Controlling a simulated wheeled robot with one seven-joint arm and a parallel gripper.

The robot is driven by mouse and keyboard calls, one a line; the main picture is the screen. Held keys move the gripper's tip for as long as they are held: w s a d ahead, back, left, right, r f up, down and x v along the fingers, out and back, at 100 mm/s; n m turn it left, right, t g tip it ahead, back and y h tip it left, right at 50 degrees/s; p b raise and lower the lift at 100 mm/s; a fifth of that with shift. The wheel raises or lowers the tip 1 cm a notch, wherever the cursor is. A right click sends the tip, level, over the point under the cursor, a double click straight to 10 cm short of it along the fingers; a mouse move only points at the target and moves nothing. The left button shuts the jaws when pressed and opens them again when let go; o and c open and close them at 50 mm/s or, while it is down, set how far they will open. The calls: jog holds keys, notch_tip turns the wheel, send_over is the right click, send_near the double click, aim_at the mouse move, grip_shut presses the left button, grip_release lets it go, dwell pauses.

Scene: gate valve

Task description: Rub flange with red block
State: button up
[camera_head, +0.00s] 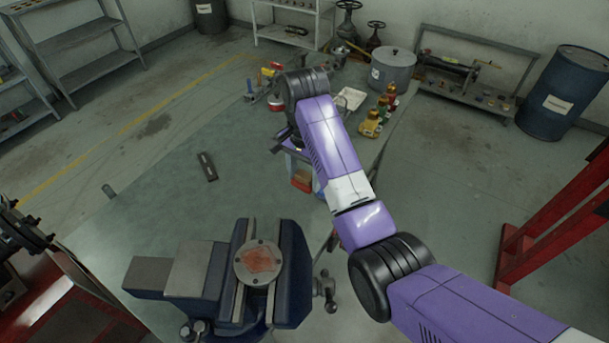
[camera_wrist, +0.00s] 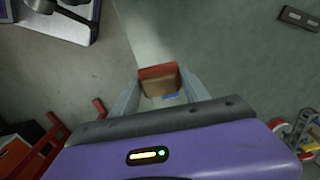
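The flange (camera_head: 243,271) is a round grey disc with holes near its rim and a rust-red patch in its middle. It sits on the blue vise (camera_head: 291,282) at the bottom of the head view. The red block (camera_wrist: 158,72) shows in the wrist view, red on top with a tan-brown side, between the two grey fingers of my gripper (camera_wrist: 156,88). The fingers press on its left and right sides. In the head view my purple arm largely hides the gripper, which is beyond the vise and apart from the flange.
A dark bar (camera_head: 207,166) lies on the green-grey table surface (camera_head: 160,210). Tools, brass fittings (camera_head: 372,124) and a grey pot (camera_head: 392,70) stand at its far end. A blue barrel (camera_head: 562,92) and a red frame (camera_head: 555,235) are at the right. The surface left of the vise's far side is clear.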

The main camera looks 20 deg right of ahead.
jog(key=c, duration=0.6)
jog(key=shift+a, duration=0.1)
jog(key=shift+w+r, duration=0.1)
